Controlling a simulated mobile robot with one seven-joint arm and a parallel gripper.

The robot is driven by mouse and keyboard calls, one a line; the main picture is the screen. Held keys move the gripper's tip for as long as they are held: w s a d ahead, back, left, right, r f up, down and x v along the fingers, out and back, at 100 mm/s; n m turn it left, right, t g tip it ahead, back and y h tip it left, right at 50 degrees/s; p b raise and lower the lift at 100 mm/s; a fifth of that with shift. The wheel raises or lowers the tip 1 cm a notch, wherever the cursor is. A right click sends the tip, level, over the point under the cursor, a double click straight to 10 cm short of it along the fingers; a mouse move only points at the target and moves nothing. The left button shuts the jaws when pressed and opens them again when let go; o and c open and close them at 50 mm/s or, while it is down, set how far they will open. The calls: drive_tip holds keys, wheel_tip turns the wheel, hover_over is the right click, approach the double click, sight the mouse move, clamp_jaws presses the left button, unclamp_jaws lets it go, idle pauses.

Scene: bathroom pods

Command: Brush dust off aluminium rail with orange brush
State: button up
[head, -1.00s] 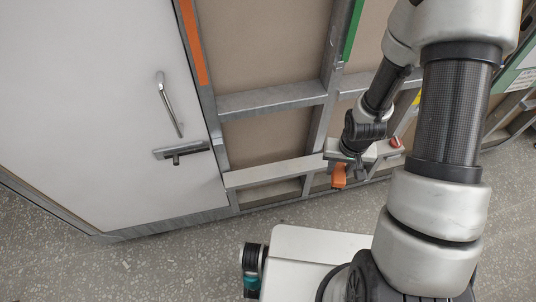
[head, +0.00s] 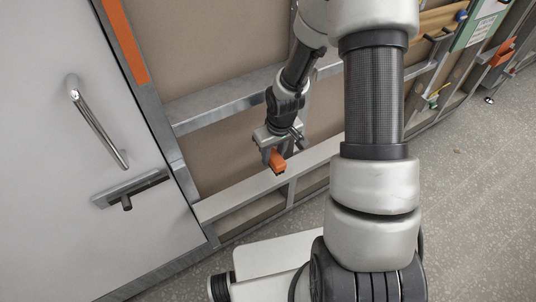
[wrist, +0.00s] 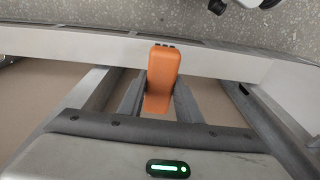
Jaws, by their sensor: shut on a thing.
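My gripper (head: 274,150) is shut on an orange brush (head: 277,161), which points down. In the wrist view the orange brush (wrist: 162,76) sits between the two grey fingers, its dark-tipped end away from the palm. A pale, flat-topped metal rail (head: 247,191) runs low along the wall panels, apparently the aluminium rail. In the head view the brush appears just above and behind this rail. In the wrist view its tip overlaps the pale rail (wrist: 222,64); I cannot tell whether they touch. No dust is distinguishable.
A white door (head: 50,150) with a metal handle (head: 97,122) is at left, beside an upright post with an orange strip (head: 124,40). A grey crossbar (head: 225,105) runs above the pale rail. Open speckled floor (head: 470,190) lies at right.

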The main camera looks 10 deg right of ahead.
drive_tip(key=shift+w+f, duration=0.4)
drive_tip(key=shift+w, duration=0.1)
drive_tip(key=shift+s+f+b, duration=0.15)
drive_tip(key=shift+f+b, duration=0.65)
drive_tip(key=shift+b, duration=0.1)
drive_tip(key=shift+f+b, duration=1.6)
drive_tip(key=shift+f, duration=0.45)
drive_tip(key=shift+a+f+b, duration=0.1)
drive_tip(key=shift+f+b, duration=0.7)
drive_tip(key=shift+f, duration=0.2)
